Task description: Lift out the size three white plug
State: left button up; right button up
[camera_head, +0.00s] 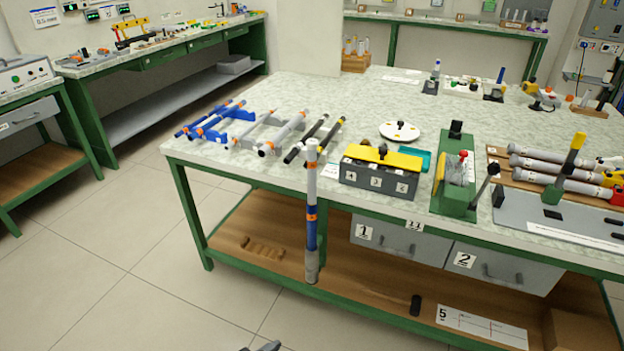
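I cannot make out a white plug marked three. A dark box (378,184) with a yellow lid (384,155) stands near the front edge of the table. Its front carries several white number labels, too small to read surely. The lid looks closed and has a dark knob; whatever is inside is hidden. A round white disc (400,131) with a dark knob lies just behind the box. Neither gripper can be made out. A small dark piece shows at the bottom edge, and I cannot tell what it is.
An upright white and blue rod (311,230) with orange bands stands before the table's front edge. Rods on blue and grey racks (225,122) lie left of the box. A green fixture (455,180) stands to its right. The floor (150,270) at front left is clear.

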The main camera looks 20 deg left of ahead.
aim_at(311, 143)
jog(key=j+z, duration=0.2)
jog(key=z, duration=0.9)
jog(key=j+z, duration=0.35)
jog(key=k+j+z, duration=0.1)
jog(key=j+z, duration=0.3)
jog(key=k+j+z, duration=0.1)
jog(key=j, duration=0.2)
jog(key=k+j+z, duration=0.1)
jog(key=j, duration=0.25)
jog(key=k+j+z, duration=0.15)
jog(key=j, duration=0.15)
